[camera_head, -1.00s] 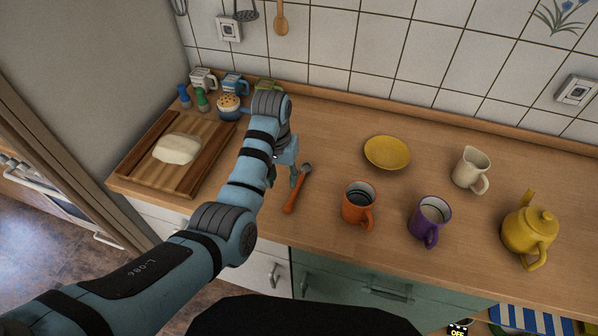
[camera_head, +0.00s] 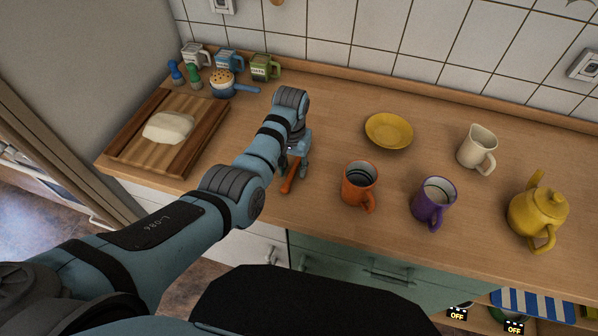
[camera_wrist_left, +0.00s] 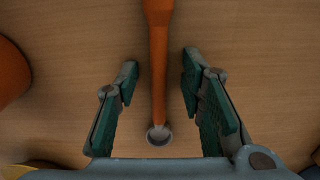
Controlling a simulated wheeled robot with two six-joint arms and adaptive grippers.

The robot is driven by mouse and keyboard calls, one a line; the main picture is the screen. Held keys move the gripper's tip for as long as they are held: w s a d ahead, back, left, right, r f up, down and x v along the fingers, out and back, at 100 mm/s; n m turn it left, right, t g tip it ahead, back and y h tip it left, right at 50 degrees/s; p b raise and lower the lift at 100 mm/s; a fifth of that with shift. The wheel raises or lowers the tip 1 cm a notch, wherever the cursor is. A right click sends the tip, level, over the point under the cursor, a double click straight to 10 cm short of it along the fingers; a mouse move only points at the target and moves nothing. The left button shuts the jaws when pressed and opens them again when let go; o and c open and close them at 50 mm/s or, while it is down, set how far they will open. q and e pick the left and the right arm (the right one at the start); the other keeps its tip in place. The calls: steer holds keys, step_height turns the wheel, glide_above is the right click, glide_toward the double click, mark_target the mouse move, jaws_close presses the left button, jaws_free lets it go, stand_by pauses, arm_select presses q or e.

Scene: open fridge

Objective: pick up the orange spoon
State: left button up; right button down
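The orange spoon (camera_head: 292,177) lies on the wooden counter, partly hidden by my left gripper (camera_head: 298,152) in the head view. In the left wrist view the spoon (camera_wrist_left: 158,60) runs from the top edge down between the two fingers, with a grey round end at the bottom. My left gripper (camera_wrist_left: 160,72) is open there, one finger on each side of the spoon, with a gap on both sides. My right gripper is in neither view.
An orange mug (camera_head: 359,186) and a purple mug (camera_head: 433,204) stand right of the spoon. A cutting board (camera_head: 196,153) with a white lump is at the left.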

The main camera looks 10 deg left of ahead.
arm_select(q)
steer(key=shift+s+r, duration=0.2)
steer(key=shift+s, duration=0.05)
steer(key=c, duration=0.4)
steer(key=shift+w+p, duration=0.15)
steer(key=shift+p, duration=0.15)
jaws_close()
